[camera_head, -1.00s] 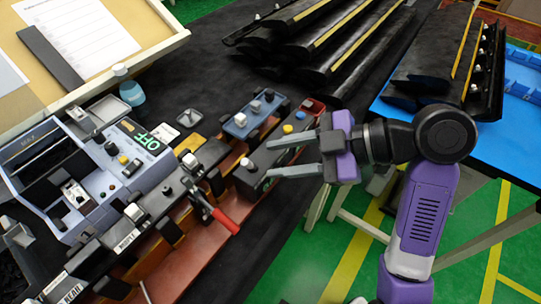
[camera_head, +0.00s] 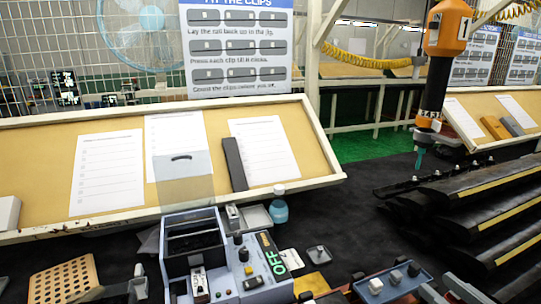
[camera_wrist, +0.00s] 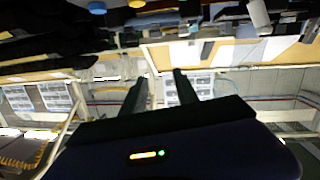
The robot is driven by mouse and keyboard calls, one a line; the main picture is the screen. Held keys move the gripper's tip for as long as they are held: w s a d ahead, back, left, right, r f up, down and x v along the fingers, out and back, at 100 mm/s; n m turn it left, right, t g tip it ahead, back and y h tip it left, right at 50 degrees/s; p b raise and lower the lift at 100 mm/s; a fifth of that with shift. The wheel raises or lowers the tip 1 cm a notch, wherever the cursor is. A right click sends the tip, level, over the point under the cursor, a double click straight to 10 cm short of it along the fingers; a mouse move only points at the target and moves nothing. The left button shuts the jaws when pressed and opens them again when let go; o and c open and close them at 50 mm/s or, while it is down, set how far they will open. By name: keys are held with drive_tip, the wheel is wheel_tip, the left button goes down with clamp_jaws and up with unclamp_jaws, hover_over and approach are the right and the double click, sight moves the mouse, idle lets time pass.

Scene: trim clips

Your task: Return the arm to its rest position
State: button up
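My arm is out of the now head view. My gripper (camera_wrist: 160,77) shows in the wrist view as two dark fingers with a clear gap between them. Nothing is held; only the far background shows between the fingers. The wrist picture is upside down, with the board and posters seen beyond the fingertips. Nothing touches the fingers there.
The grey-blue control box (camera_head: 240,262) with a green OFF display stands on the dark bench. A blue bottle (camera_head: 279,208) is behind it, before the tan board (camera_head: 50,165). Black trim rails (camera_head: 480,205) are stacked at right. An orange hanging tool (camera_head: 447,30) is above them.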

drive_tip(key=s+d+f+m+t+h, duration=0.2)
drive_tip(key=s+f+m+h, duration=0.3)
drive_tip(key=s+f, duration=0.15)
drive_tip(key=s+a+f+g, duration=0.1)
drive_tip(key=s+a+f, duration=0.2)
drive_tip(key=s, duration=0.4)
drive_tip(key=s+a+f+g+y, duration=0.1)
drive_tip(key=s+a, duration=0.3)
drive_tip(key=s, duration=0.4)
drive_tip(key=s+a+f+n+g+y, duration=0.1)
drive_tip(key=s+a+f, duration=0.3)
drive_tip(key=s, duration=0.3)
drive_tip(key=shift+s+a+f, duration=0.2)
drive_tip(key=shift+f, duration=0.15)
